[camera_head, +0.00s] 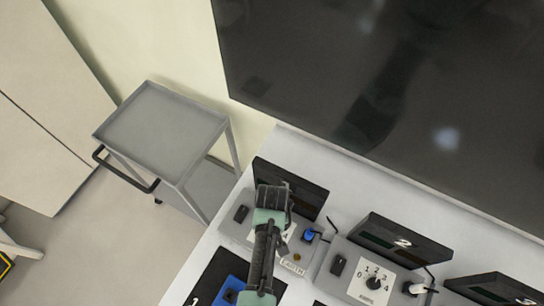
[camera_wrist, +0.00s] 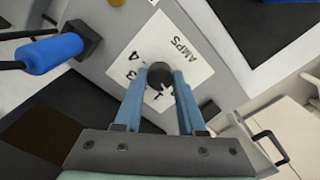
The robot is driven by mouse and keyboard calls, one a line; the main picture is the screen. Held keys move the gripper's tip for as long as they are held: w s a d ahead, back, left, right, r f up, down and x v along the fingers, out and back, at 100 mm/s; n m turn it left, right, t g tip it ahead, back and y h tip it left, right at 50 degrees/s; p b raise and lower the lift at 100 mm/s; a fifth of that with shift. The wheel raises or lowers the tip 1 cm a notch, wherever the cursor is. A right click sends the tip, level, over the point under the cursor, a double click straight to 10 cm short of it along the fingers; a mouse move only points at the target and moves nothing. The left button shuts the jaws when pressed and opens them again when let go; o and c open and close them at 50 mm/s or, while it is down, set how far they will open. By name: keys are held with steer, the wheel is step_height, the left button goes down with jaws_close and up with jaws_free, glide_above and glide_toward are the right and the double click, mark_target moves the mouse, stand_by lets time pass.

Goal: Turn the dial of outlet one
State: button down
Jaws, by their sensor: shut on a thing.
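The dial (camera_wrist: 157,82) of outlet one is a dark round knob on a white plate (camera_wrist: 190,62) marked AMPS with digits. In the wrist view my gripper (camera_wrist: 161,76) has its two blue fingers on either side of the dial, shut on it. Some digits are hidden by the fingers, and I cannot tell the dial's setting. In the head view outlet one (camera_head: 231,229) is a grey box with a dark display behind it. My arm covers its dial there and most of the plate.
A blue plug (camera_wrist: 50,54) sits in a dark socket beside the plate; it also shows in the head view (camera_head: 309,235). Outlet two (camera_head: 344,268), with its own dial (camera_head: 374,283), stands to the right. A grey cart (camera_head: 160,130) stands left of the table.

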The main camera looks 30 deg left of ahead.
steer(key=shift+w+n, duration=0.1)
steer(key=shift+n, duration=0.5)
steer(key=c, duration=0.5)
jaws_free()
step_height(320, 180, up, 13)
steer(key=b, duration=0.1)
stand_by(0.7)
